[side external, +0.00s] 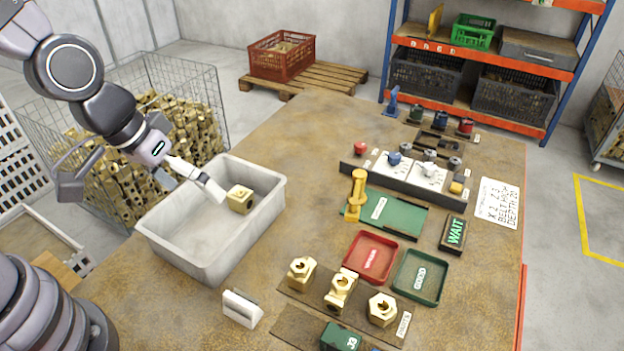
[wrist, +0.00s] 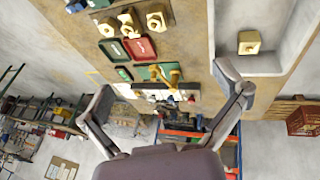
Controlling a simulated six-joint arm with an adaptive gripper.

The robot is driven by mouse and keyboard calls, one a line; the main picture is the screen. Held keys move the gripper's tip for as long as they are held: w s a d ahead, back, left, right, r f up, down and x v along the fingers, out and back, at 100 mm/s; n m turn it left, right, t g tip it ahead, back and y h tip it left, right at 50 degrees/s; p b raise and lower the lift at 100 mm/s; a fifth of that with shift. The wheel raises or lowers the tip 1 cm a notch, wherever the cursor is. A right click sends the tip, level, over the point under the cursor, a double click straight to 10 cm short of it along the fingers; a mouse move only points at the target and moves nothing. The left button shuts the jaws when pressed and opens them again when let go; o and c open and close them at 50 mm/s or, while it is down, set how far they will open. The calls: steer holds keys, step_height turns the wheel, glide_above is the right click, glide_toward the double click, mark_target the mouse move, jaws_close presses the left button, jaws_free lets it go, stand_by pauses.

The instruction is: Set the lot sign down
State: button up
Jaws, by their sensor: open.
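A small white wedge-shaped sign (side external: 242,308), probably the lot sign, stands on the table in front of the grey bin. I can read no writing on it, and I cannot pick it out in the wrist view. My gripper (side external: 142,188) is raised at the left side of the bin, well apart from the sign. One finger reaches over the bin and the other is out to the left. In the wrist view my gripper (wrist: 170,95) has its fingers spread wide with nothing between them.
The grey bin (side external: 165,233) holds one brass part (side external: 240,199). Several brass fittings (side external: 341,289) stand on a strip beside the sign. The table behind the bin is clear.

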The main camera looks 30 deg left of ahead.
steer(key=s+a+r+t+y, duration=0.1)
steer(key=s+a+r, duration=0.3)
steer(key=a+r, duration=0.3)
steer(key=s+a+r+t+y, duration=0.1)
steer(key=s+a+r, duration=0.4)
steer(key=a, duration=0.6)
step_height(320, 180, up, 2)
steer(key=shift+s+a+r+y, duration=0.15)
steer(key=shift+s+a+y, duration=0.2)
steer(key=shift+y, duration=0.35)
steer(key=shift+w, duration=0.1)
